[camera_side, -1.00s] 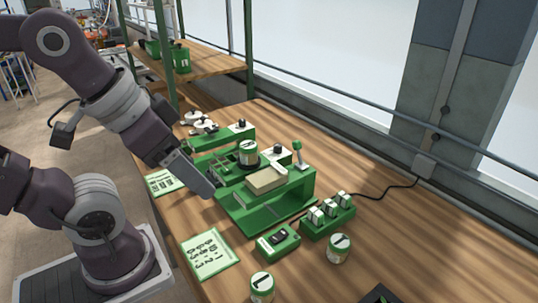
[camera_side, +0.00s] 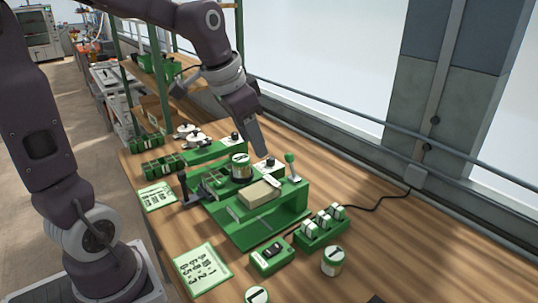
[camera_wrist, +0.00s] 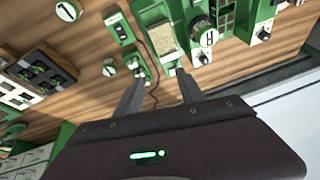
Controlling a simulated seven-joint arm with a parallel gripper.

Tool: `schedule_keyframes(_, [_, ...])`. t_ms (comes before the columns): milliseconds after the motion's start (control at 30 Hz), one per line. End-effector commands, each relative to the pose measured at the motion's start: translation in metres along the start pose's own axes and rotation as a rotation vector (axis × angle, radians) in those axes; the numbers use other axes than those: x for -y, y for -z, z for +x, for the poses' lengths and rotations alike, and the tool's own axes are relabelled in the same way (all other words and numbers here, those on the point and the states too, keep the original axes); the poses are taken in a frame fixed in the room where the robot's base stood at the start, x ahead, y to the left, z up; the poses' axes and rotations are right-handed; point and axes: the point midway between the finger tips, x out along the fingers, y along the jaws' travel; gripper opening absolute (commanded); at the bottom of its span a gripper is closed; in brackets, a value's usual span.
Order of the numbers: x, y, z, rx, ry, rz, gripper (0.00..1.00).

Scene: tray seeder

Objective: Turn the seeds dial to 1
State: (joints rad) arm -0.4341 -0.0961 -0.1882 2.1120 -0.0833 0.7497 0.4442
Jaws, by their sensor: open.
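The green seeder (camera_side: 262,217) stands on the wooden bench. A black dial on a white plate (camera_side: 270,164) sits at its back, between the jar on the machine (camera_side: 240,167) and a green-knobbed lever (camera_side: 291,160). A second black dial (camera_side: 234,138) is on a green unit further back. Both dials show in the wrist view, the nearer one (camera_wrist: 200,56) and the farther one (camera_wrist: 263,33). I cannot read which is for seeds, or their settings. My gripper (camera_side: 262,151) is above and behind the nearer dial. In the wrist view its fingers (camera_wrist: 160,75) are apart and empty.
A switch box (camera_side: 270,257), a block with several white-topped switches (camera_side: 321,224) and numbered jars (camera_side: 332,261) stand in front. Number cards (camera_side: 201,269) lie at the left. A rail runs behind the bench. Bare wood lies at the right.

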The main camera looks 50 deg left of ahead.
Motion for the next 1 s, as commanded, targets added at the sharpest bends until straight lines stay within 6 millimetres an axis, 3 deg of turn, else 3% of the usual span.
schedule_keyframes(33, [0.028,0.018,0.027,0.020,-0.024,0.000,0.46])
schedule_keyframes(100, [0.065,0.038,0.062,0.017,-0.058,0.016,0.46])
schedule_keyframes(200, [0.109,0.051,0.102,-0.005,-0.096,0.021,0.46])
schedule_keyframes(300, [0.135,0.055,0.125,-0.027,-0.116,0.019,0.46])
schedule_keyframes(400, [0.143,0.056,0.138,-0.034,-0.124,0.020,0.46])
schedule_keyframes(700, [0.135,0.057,0.192,-0.032,-0.124,0.022,0.46])
schedule_keyframes(1000, [0.134,0.057,0.203,-0.033,-0.121,0.022,0.46])
